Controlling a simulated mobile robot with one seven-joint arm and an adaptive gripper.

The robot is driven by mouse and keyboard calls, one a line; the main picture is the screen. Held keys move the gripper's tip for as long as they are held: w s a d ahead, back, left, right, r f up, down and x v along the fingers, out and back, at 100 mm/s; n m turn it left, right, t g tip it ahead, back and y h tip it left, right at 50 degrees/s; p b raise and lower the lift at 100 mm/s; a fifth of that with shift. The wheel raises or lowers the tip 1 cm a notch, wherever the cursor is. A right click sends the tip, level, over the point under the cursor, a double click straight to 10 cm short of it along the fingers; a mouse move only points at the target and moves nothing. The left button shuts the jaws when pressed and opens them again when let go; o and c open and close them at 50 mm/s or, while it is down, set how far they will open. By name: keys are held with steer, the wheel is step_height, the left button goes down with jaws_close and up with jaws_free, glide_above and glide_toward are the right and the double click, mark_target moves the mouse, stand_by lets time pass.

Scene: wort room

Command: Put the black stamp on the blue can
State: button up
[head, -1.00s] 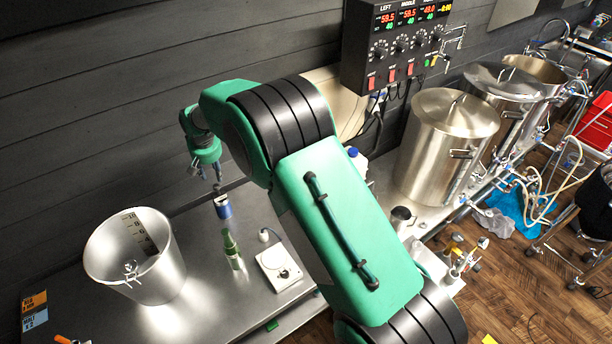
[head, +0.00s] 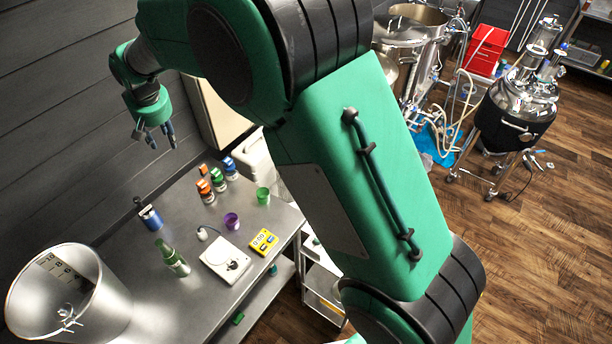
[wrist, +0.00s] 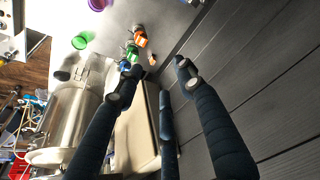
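The blue can (head: 152,220) stands on the steel table in the head view. The black stamp (head: 140,204) appears to sit on top of the can, its narrow dark handle pointing up. They are small in the picture, so the exact contact is hard to tell. My gripper (head: 155,140) is raised well above the can, clear of it, with its fingers spread and nothing between them. In the wrist view my gripper (wrist: 158,85) also shows open and empty, facing the wall. The can and stamp are not seen in the wrist view.
A large steel pot (head: 70,300) stands left of the can. A green bottle (head: 173,260), a white scale (head: 227,259), a yellow timer (head: 264,241), a purple cup (head: 232,221), a green cup (head: 263,196) and several small jars share the table. A dark plank wall (head: 60,120) runs behind.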

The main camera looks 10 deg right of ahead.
steer(key=s+d+r+m, duration=0.1)
steer(key=s+d+r, duration=0.4)
steer(key=d, duration=0.5)
steer(key=s+d+r+m+t, duration=0.1)
steer(key=s+d+r, duration=0.4)
steer(key=d, duration=0.6)
steer(key=s+d+r+m, duration=0.1)
steer(key=s+d+r, duration=0.2)
steer(key=d+r, duration=0.55)
steer(key=s+d+f+m+h, duration=0.1)
steer(key=s+d+f, duration=0.1)
steer(key=s+d, duration=0.8)
steer(key=s+d+f+m+t, duration=0.1)
steer(key=s+d+m, duration=0.1)
steer(key=s+d, duration=0.9)
steer(key=s, duration=0.5)
steer(key=shift+s+f+t+h, duration=0.2)
steer(key=shift+f+t+h, duration=0.1)
steer(key=shift+f+h, duration=0.1)
step_height(320, 180, down, 18)
steer(key=b, duration=1.8)
